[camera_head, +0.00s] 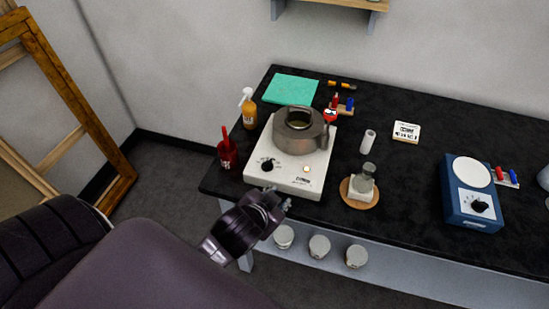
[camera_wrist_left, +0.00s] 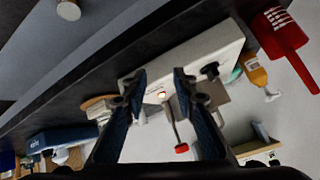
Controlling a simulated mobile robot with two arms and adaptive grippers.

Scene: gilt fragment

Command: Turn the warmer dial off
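The warmer is a white box (camera_head: 292,184) on the black bench, with a grey metal pot (camera_head: 301,141) on its top. Its black dial (camera_head: 268,164) is on the left of the front panel, and a small bright lamp (camera_head: 306,169) is on the right. My left gripper (camera_head: 284,203) is in front of and below the warmer's front edge, apart from the dial. In the left wrist view its two fingers (camera_wrist_left: 159,76) are spread with nothing between them. The dial (camera_wrist_left: 209,70) shows beyond the right finger there, and the lamp (camera_wrist_left: 162,94) between the fingers. My right gripper is out of view.
White tubs (camera_head: 319,246) sit below the bench.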

